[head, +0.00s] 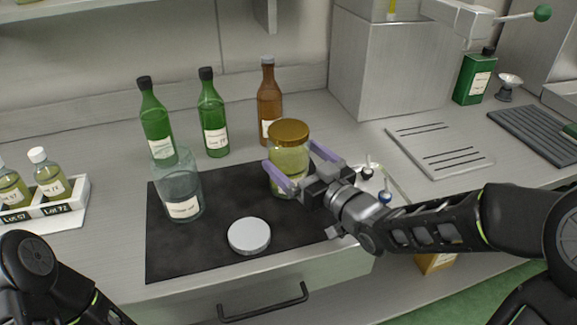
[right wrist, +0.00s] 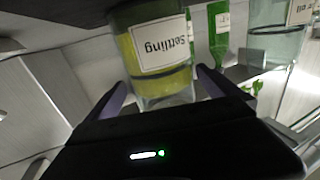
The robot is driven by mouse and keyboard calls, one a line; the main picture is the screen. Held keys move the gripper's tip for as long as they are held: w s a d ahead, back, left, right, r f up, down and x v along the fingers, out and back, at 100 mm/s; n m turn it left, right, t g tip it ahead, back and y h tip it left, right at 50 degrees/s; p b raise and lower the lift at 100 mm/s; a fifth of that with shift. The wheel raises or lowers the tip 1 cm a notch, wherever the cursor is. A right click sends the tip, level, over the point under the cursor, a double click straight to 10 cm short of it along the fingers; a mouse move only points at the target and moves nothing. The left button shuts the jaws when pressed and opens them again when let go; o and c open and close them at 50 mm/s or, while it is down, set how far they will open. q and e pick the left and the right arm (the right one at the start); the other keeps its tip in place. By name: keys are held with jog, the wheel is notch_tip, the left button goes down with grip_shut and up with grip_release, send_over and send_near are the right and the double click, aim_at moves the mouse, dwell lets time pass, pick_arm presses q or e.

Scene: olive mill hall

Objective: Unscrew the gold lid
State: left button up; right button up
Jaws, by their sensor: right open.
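The gold lid (head: 289,131) sits on top of a glass jar (head: 290,165) of yellow-green liquid, upright on the dark mat (head: 190,255). In the right wrist view the jar (right wrist: 160,80) shows upside down with a label reading "Settling"; its lid is out of that view. My right gripper (head: 289,153) is open, its lavender fingers on either side of the jar below the lid. Whether a finger touches the glass I cannot tell. My left arm shows at the lower left corner, its gripper out of view.
An open, clear labelled jar (head: 178,188) stands left on the mat. A grey disc-shaped lid (head: 249,236) lies in front. Two green bottles (head: 213,120) and a brown bottle (head: 270,98) stand behind. A white rack (head: 62,205) holds small bottles at left. The mat's front middle is partly clear.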

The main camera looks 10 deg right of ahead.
aim_at(280, 122)
jog(key=shift+w, duration=0.1)
jog(key=p+x, duration=0.1)
jog(key=x, duration=0.4)
jog(key=shift+a, duration=0.2)
jog(key=shift+c, duration=0.3)
jog(key=c, duration=2)
jog(key=shift+r, duration=0.2)
jog(key=shift+c, duration=0.3)
jog(key=shift+r, duration=0.1)
notch_tip(280, 122, up, 10)
jog(key=shift+f, duration=0.1)
